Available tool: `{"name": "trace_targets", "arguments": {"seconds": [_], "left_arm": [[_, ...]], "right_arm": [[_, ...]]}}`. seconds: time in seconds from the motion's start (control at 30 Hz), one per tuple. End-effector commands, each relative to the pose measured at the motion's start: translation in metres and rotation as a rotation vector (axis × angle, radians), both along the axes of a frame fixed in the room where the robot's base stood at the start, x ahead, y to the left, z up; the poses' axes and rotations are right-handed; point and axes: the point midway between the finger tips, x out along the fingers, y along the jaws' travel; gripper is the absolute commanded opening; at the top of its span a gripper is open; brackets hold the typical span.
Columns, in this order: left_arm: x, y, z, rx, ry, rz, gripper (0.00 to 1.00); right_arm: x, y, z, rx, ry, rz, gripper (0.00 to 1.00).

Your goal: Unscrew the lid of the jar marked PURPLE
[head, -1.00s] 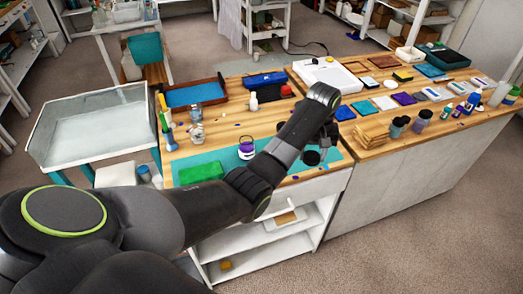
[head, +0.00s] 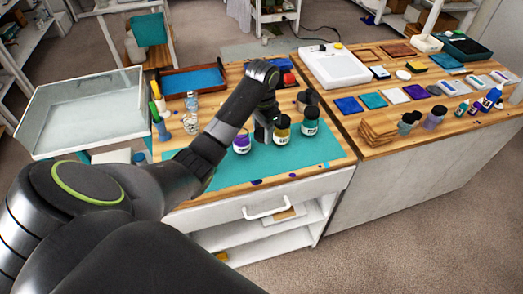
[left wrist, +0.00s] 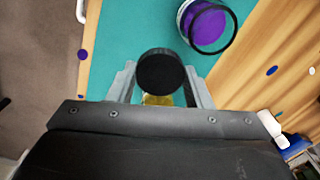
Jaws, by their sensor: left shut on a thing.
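A jar with purple showing at its top and a pale label (head: 242,143) stands on the teal mat (head: 300,155). It also shows in the left wrist view (left wrist: 207,25), where its round top is purple inside a dark ring, with no black lid seen on it. My left gripper (head: 268,127) is just right of it, shut on a yellow jar with a black lid (head: 282,131). In the left wrist view my left gripper's fingers (left wrist: 158,92) flank this jar, its black lid (left wrist: 161,72) facing the camera. Label words are too small to read. My right gripper is not in view.
A black-lidded jar with a white label (head: 309,121) stands close right of the yellow one, and a dark jar (head: 307,98) behind. A clear bottle (head: 191,112) and a blue tray (head: 192,82) are at the back left. The mat's front right is mostly clear.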

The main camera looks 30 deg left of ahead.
Motion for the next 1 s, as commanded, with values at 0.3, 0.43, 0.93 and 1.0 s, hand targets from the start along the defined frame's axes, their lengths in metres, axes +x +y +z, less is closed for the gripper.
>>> {"name": "trace_targets", "arguments": {"seconds": [0.3,0.43,0.93,1.0], "left_arm": [[-0.001,-0.001,-0.045,-0.002,0.004,0.001,0.18],[-0.001,0.0,-0.063,0.0,0.004,0.003,0.18],[0.0,0.0,-0.073,0.0,0.0,0.001,0.52],[0.0,0.0,-0.073,0.0,0.0,0.002,0.61]], "right_arm": [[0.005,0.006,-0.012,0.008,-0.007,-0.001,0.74],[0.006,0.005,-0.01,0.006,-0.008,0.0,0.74],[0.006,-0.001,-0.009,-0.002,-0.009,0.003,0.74],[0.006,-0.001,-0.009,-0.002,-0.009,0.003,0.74]]}}
